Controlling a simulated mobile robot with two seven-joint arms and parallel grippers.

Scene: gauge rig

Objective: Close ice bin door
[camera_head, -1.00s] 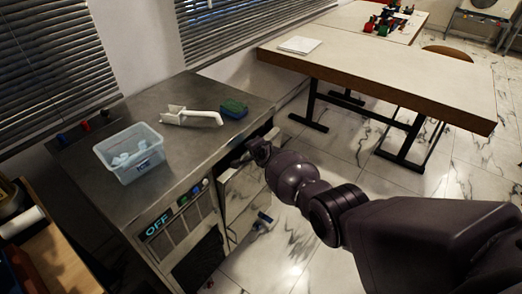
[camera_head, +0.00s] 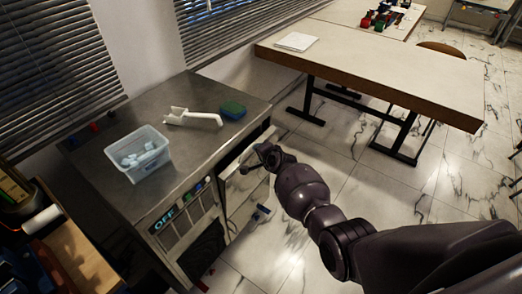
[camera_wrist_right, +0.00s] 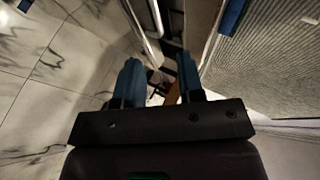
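The ice machine (camera_head: 100,170) is a metal-topped cabinet with a lit "OFF" display (camera_head: 163,221) on its front. Its pale door panel (camera_head: 243,200) stands open at the right part of the front, with a dark gap above and behind it. My right gripper (camera_head: 268,155) is at the upper edge of this door; whether it touches cannot be told. In the right wrist view its two blue fingers (camera_wrist_right: 158,78) are apart, with nothing clearly held between them. My left gripper is not in view.
On the cabinet top are a clear bin (camera_head: 140,155) of ice-like pieces, a white scoop (camera_head: 192,118) and a green-blue sponge (camera_head: 233,110). A long table (camera_head: 380,75) stands behind.

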